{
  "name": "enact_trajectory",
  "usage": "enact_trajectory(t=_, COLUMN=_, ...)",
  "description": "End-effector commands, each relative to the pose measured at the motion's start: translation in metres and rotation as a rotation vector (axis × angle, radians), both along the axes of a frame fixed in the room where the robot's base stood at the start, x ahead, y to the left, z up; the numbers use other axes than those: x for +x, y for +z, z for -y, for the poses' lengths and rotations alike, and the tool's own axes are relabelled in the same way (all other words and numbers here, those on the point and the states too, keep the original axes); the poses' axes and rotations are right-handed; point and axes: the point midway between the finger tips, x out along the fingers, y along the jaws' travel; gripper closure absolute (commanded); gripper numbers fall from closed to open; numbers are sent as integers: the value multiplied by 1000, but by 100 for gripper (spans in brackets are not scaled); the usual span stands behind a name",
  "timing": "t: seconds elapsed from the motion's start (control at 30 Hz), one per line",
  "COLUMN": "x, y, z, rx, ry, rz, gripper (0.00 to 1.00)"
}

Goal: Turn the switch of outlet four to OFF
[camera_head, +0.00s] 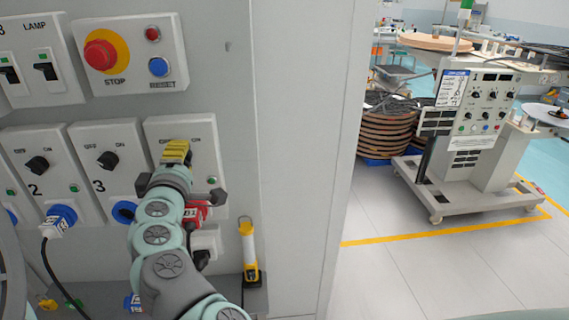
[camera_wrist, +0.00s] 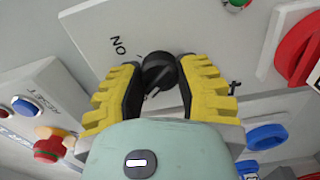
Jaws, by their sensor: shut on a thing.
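The grey panel of outlet four (camera_head: 207,143) is right of panels 2 and 3 in the head view. My gripper (camera_head: 176,150), with yellow ribbed fingers, is at its upper part and hides its switch there. In the wrist view the black switch knob (camera_wrist: 159,72) sits between the two fingers of my gripper (camera_wrist: 160,80), which is shut on it. An ON label (camera_wrist: 118,45) shows beside the knob, upside down. A pale mark shows on the knob, but I cannot tell for certain which position it is set to. The OFF label is hidden.
Neighbouring switches of outlet 3 (camera_head: 107,160) and outlet 2 (camera_head: 37,165) are to the left. A red plug (camera_head: 196,213) is below my gripper. The red STOP button (camera_head: 100,54) and blue RESET button (camera_head: 159,67) are above. A yellow-black tool (camera_head: 249,252) stands at lower right.

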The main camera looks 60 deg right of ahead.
Motion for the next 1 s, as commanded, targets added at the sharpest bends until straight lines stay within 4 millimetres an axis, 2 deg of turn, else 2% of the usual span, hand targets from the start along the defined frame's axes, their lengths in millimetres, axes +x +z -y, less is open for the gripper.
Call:
enact_trajectory(t=0.3, x=1, y=-2, z=-1, rx=-53, ry=4, rz=-71, gripper=100)
enact_trajectory(t=0.77, x=1, y=-3, z=-1, rx=-59, ry=6, rz=-79, gripper=100)
enact_trajectory(t=0.8, x=1, y=-3, z=-1, rx=-59, ry=6, rz=-79, gripper=61)
enact_trajectory(t=1.0, x=1, y=-2, z=-1, rx=-61, ry=3, rz=-78, gripper=40)
